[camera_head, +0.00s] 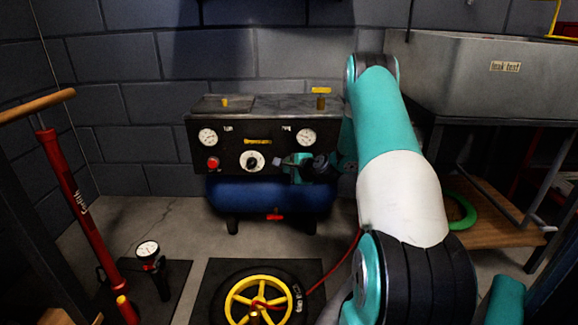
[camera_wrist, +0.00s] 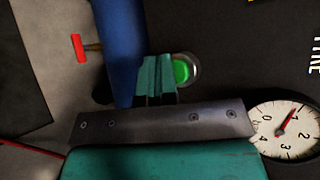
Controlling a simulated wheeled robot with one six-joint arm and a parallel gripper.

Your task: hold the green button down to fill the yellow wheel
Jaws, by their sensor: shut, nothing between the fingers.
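The green button (camera_wrist: 181,71) shows in the wrist view, in a pale round ring on the dark panel (camera_head: 230,145). In the head view my arm and gripper hide it. My gripper (camera_wrist: 157,62) is shut and empty. Its teal fingertips overlap the left side of the button in the wrist view; I cannot tell whether they touch it or press it in. In the head view my gripper (camera_head: 292,164) is at the panel's lower right. The yellow wheel (camera_head: 233,299) lies flat in its black tyre on a dark mat, with a red hose (camera_head: 340,266) running to it.
A red button (camera_head: 213,163) and a round knob (camera_head: 252,161) sit left of my gripper. A gauge (camera_wrist: 285,130) shows beside the gripper. A blue tank (camera_head: 265,197) with a red valve handle (camera_head: 275,217) is below. A red pump (camera_head: 72,205) stands left.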

